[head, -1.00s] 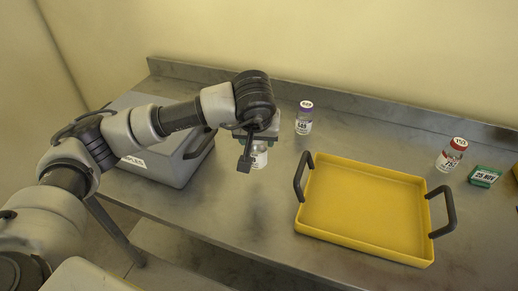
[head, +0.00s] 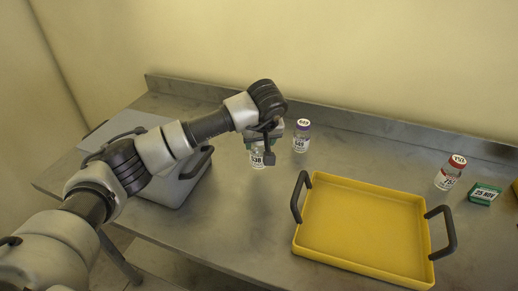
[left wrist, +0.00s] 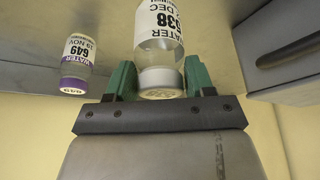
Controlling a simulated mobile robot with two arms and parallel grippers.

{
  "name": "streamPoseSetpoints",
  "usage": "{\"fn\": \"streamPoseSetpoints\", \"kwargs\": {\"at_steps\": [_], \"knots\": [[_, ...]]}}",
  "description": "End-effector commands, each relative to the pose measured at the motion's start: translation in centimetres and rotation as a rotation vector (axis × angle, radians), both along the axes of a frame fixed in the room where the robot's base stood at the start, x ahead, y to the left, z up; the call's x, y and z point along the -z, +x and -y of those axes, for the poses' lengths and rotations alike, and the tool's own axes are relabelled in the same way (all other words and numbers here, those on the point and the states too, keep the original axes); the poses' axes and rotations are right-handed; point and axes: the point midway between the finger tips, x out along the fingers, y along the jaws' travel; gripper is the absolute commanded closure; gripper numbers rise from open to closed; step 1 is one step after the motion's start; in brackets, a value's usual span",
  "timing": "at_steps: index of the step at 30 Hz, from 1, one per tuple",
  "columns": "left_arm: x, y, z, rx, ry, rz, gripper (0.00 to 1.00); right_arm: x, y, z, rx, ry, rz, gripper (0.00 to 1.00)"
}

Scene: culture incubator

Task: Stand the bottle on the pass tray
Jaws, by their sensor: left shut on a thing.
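My left gripper (head: 264,149) is shut on a clear bottle (head: 257,161) with a white label whose number ends in 38. The bottle looks upright. In the left wrist view, the bottle (left wrist: 160,45) sits between the green fingers (left wrist: 160,82), with its pale cap nearest the gripper. The head view does not clearly show whether its base touches the bench. The yellow pass tray (head: 365,222) lies to the right of the gripper, empty, with dark handles. My right gripper is out of view.
A purple-capped bottle (head: 301,138) stands just right of the held one. A red-capped bottle (head: 449,174) and a green date block (head: 484,194) are beyond the tray's right side. A grey box (head: 175,185) stands left. Bare metal bench lies between gripper and tray.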

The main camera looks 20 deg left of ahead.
Motion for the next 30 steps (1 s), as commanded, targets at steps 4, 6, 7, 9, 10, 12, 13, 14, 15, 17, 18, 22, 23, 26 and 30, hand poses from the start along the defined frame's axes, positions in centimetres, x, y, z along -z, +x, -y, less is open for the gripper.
{"fn": "streamPoseSetpoints", "kwargs": {"at_steps": [4, 6, 7, 9, 10, 12, 13, 14, 15, 17, 18, 22, 23, 26, 30], "knots": [[2.0, -0.1, 0.0, 0.000, -0.001, -0.005, 0.72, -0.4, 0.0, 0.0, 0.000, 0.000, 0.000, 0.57], [2.9, -0.1, 0.0, 0.000, 0.000, -0.005, 0.72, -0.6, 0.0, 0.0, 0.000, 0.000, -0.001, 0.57], [3.2, -0.1, 0.0, 0.001, -0.001, -0.004, 0.72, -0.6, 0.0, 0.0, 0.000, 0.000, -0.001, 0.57], [3.4, 0.0, 0.0, 0.001, 0.000, 0.000, 0.72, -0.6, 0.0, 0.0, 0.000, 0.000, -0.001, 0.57], [3.4, 0.0, 0.0, 0.001, 0.000, 0.000, 0.72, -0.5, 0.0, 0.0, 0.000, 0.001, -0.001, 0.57], [3.4, 0.0, 0.0, 0.001, 0.000, 0.000, 0.72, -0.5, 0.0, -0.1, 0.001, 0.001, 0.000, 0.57], [3.4, 0.0, 0.0, 0.001, 0.000, 0.000, 0.72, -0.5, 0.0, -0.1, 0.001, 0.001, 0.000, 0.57], [3.4, 0.0, 0.0, 0.001, 0.000, 0.000, 0.72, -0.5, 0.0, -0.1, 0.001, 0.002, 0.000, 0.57], [3.5, 0.0, 0.0, 0.001, 0.000, 0.000, 0.72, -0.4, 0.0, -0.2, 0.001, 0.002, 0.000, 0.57], [3.7, 0.0, 0.0, 0.001, 0.000, 0.000, 0.72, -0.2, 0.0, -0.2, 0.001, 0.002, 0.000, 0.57], [3.8, 0.0, 0.0, 0.001, 0.000, 0.000, 0.72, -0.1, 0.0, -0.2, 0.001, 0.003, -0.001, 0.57], [3.7, -0.1, 0.0, 0.001, 0.001, -0.002, 0.28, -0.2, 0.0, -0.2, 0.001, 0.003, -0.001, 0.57], [3.7, -0.1, 0.0, 0.001, 0.001, -0.002, 0.24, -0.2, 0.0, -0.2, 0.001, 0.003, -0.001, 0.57], [3.7, -0.1, 0.0, 0.001, 0.001, -0.002, 0.21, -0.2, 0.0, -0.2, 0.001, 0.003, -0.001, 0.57], [3.7, -0.1, 0.0, 0.001, 0.001, -0.002, 0.21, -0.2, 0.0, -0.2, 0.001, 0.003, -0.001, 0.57]]}}
